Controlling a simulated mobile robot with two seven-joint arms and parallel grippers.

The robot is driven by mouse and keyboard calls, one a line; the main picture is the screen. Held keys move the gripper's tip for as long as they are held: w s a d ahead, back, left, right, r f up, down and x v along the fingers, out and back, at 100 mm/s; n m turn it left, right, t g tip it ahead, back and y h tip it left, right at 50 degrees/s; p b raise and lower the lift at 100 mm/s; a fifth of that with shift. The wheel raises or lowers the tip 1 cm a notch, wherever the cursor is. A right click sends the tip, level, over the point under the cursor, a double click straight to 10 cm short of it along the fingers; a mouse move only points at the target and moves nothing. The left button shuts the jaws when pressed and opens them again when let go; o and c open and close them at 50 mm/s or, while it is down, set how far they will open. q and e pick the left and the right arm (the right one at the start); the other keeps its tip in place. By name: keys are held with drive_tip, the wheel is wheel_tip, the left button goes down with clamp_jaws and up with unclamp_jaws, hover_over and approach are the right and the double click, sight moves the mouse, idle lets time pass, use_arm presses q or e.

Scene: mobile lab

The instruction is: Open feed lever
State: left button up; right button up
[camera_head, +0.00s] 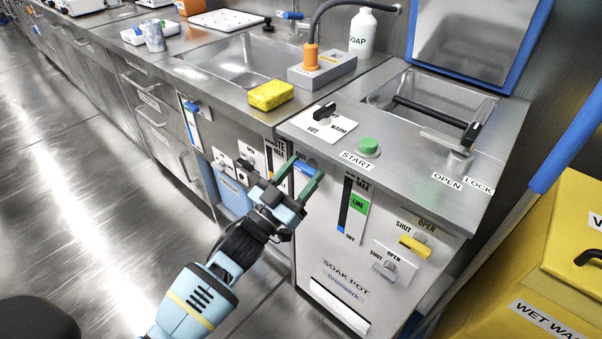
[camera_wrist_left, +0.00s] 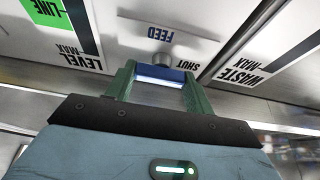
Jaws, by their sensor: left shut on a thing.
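The feed lever (camera_head: 303,168) is a short blue handle on the upper left front of the soak pot cabinet (camera_head: 345,262). In the left wrist view the lever (camera_wrist_left: 161,73) lies crosswise between the green fingers, below a round metal pivot and a plate (camera_wrist_left: 165,40) marked FEED and SHUT. My left gripper (camera_head: 305,169) is shut on the lever, one finger at each end of it; it also fills the lower wrist view (camera_wrist_left: 160,84). The rest of the plate is mostly hidden in the head view. My right gripper is out of view.
A yellow lever (camera_head: 415,246) and a grey lever (camera_head: 384,267) sit lower right on the cabinet front. A green start button (camera_head: 368,146) and a black hot/warm knob (camera_head: 323,113) are on top. A yellow sponge (camera_head: 270,95) lies by the sink. A yellow bin (camera_head: 562,235) stands right.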

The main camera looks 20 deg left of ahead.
use_arm(q)
drive_tip(key=shift+m+h, duration=0.4)
drive_tip(key=shift+m, duration=0.5)
drive_tip(key=m+g+h+p, duration=0.1)
drive_tip(key=m+h, duration=0.1)
drive_tip(key=m, duration=0.2)
drive_tip(key=o, duration=1)
drive_tip(key=shift+a, duration=0.1)
drive_tip(key=p+v, duration=0.1)
drive_tip(key=v, duration=0.6)
drive_tip(key=shift+s+a+f, duration=0.1)
drive_tip(key=shift+s+a, duration=0.1)
drive_tip(key=shift+s, duration=0.15)
